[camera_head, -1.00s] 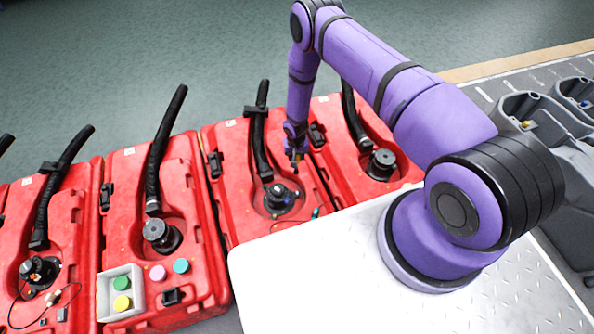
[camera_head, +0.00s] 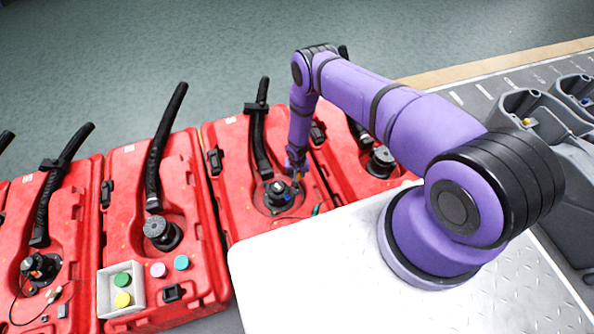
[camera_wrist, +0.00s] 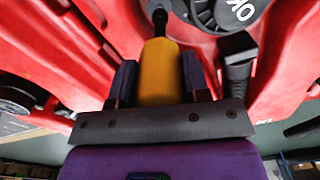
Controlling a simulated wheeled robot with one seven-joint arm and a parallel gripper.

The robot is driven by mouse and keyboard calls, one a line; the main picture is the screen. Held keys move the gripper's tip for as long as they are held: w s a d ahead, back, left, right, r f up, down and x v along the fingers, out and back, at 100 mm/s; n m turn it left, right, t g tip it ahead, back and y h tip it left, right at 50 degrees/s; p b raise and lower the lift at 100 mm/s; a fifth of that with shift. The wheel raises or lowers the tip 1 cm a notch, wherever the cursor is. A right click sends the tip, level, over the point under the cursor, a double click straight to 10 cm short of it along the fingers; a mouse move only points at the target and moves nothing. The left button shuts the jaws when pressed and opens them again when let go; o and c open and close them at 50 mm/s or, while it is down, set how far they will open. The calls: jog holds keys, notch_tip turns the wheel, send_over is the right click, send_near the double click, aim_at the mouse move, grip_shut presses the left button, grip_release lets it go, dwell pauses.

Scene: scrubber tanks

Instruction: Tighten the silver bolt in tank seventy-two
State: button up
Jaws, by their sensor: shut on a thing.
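My gripper (camera_wrist: 160,72) is shut on a tool with a yellow handle (camera_wrist: 158,70) and a dark shank (camera_wrist: 160,20). The tool points away from the wrist, and its tip lies at the top edge of the wrist view. In the head view my gripper (camera_head: 297,172) is low over a red tank (camera_head: 228,150), just behind and right of its round black fitting (camera_head: 279,194). I cannot make out the silver bolt or any tank number. Whether the tool tip touches anything cannot be told.
Other red tanks stand left (camera_head: 125,178) and right, with upright black hoses (camera_head: 160,150). A white tray (camera_head: 103,285) with green and yellow round caps sits on the left tank; pink and blue caps lie beside it. Grey machines (camera_head: 545,135) stand at right.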

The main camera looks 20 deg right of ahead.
jog(key=shift+f, duration=0.35)
dwell(0.5)
jog(key=shift+o, duration=1.2)
jog(key=c, duration=0.4)
jog(key=shift+o, duration=0.2)
